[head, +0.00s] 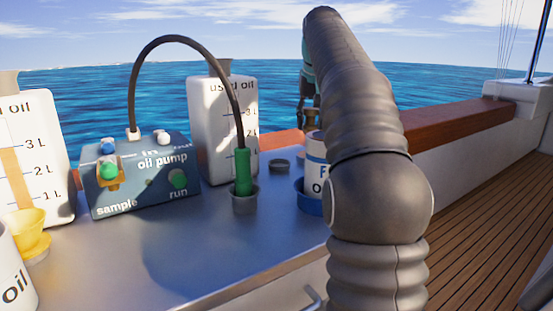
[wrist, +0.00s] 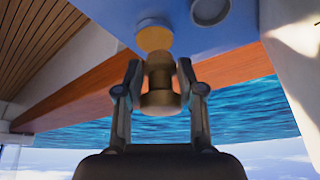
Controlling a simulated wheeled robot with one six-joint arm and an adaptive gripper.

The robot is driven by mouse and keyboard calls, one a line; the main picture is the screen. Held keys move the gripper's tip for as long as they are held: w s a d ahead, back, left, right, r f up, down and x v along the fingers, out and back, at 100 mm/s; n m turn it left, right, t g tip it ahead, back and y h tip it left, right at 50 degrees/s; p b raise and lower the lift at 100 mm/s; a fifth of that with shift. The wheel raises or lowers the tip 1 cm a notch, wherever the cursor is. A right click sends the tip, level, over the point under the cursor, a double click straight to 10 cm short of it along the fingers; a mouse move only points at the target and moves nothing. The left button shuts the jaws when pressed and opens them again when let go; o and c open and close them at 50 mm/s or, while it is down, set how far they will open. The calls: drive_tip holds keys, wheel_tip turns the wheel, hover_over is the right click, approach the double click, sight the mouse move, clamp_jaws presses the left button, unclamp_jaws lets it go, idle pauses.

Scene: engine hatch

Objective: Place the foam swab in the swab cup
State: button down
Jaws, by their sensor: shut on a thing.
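My gripper (wrist: 160,80) is shut on a stubby golden-brown piece, which I take to be the foam swab (wrist: 160,100). The piece is held between both fingertips, above the work top. I cannot tell which fitting is the swab cup.
A dark round ring (head: 280,165) sits on the grey work top (head: 180,262). A lettered white can (head: 315,180) stands in a blue holder, partly behind my arm. The oil pump box (head: 140,175), its hose end (head: 243,172) and a used-oil jug (head: 215,130) stand left.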

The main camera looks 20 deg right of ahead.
drive_tip(key=w+a+f, duration=0.1)
drive_tip(key=a, duration=0.1)
drive_tip(key=w+a+f+b, duration=0.1)
drive_tip(key=a+f, duration=0.1)
drive_tip(key=w+a+f, duration=0.1)
drive_tip(key=a, duration=0.2)
drive_tip(key=shift+a+f+b, duration=0.1)
drive_tip(key=shift+f+b, duration=1.15)
drive_tip(key=shift+f, duration=1.15)
drive_tip(key=shift+s+f, duration=0.1)
drive_tip(key=shift+f, duration=0.25)
drive_tip(key=shift+f+b, duration=0.3)
drive_tip(key=shift+f, duration=0.1)
drive_tip(key=c, duration=1.1)
unclamp_jaws()
drive_tip(key=shift+f, duration=0.1)
drive_tip(key=shift+c, duration=0.2)
drive_tip(key=shift+o, duration=0.9)
drive_tip(key=shift+f, duration=0.1)
